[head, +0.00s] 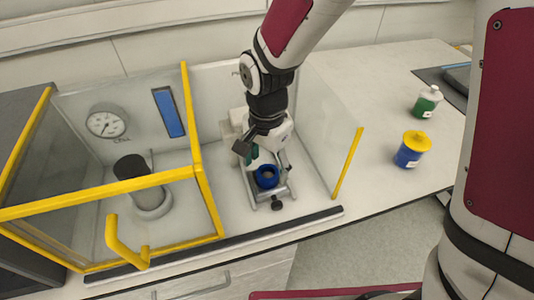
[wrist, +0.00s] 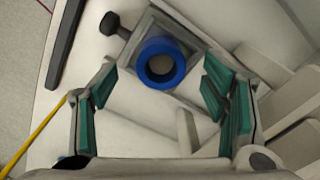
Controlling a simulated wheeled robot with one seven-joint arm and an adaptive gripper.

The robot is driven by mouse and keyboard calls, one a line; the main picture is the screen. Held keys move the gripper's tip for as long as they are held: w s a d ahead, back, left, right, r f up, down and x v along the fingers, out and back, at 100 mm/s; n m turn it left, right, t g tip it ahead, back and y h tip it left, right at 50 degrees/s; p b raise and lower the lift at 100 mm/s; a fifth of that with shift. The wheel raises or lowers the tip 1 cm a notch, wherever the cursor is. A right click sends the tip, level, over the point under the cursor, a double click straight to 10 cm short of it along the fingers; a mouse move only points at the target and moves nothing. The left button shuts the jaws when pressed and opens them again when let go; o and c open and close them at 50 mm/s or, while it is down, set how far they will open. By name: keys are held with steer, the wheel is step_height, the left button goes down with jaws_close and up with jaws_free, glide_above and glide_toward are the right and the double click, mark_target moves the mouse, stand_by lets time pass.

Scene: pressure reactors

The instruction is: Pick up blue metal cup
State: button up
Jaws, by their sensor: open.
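The blue metal cup (head: 267,184) shows as a round blue ring with an open top. It sits in a grey metal holder (head: 285,192) inside the clear enclosure on the bench. In the wrist view the cup (wrist: 162,84) is upper centre, in its square grey holder (wrist: 134,46). My gripper (wrist: 160,84) is open, with green pads to the left and right of the cup in the picture. The pads do not visibly touch it. In the head view my gripper (head: 262,153) is just above and behind the cup, and its fingers are partly hidden by the wrist.
A yellow-framed door (head: 204,205) with a handle stands at left, before a black-topped cylinder (head: 131,167) and a gauge (head: 107,121). A clear side panel with a yellow edge (head: 347,163) stands right. A yellow-capped blue jar (head: 409,157) and green bottle (head: 427,103) stand farther right.

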steer(key=shift+f, duration=1.4)
steer(key=c, duration=1.3)
steer(key=shift+w, duration=0.1)
steer(key=shift+c, duration=0.2)
steer(key=shift+r, duration=0.1)
steer(key=shift+r, duration=1.75)
steer(key=s+d, duration=0.2)
steer(key=s, duration=0.1)
steer(key=s+d, duration=0.2)
steer(key=s, duration=0.1)
steer(key=s+d+r+p, duration=0.1)
steer(key=s+d, duration=0.1)
steer(key=s, duration=0.2)
steer(key=shift+d+r, duration=0.1)
steer(key=s+d+p, duration=0.1)
steer(key=p, duration=0.3)
steer(key=s+d+p, duration=0.1)
steer(key=s+p, duration=0.1)
steer(key=p, duration=0.2)
steer(key=shift+s+d+r, duration=0.15)
steer(key=shift+s, duration=0.1)
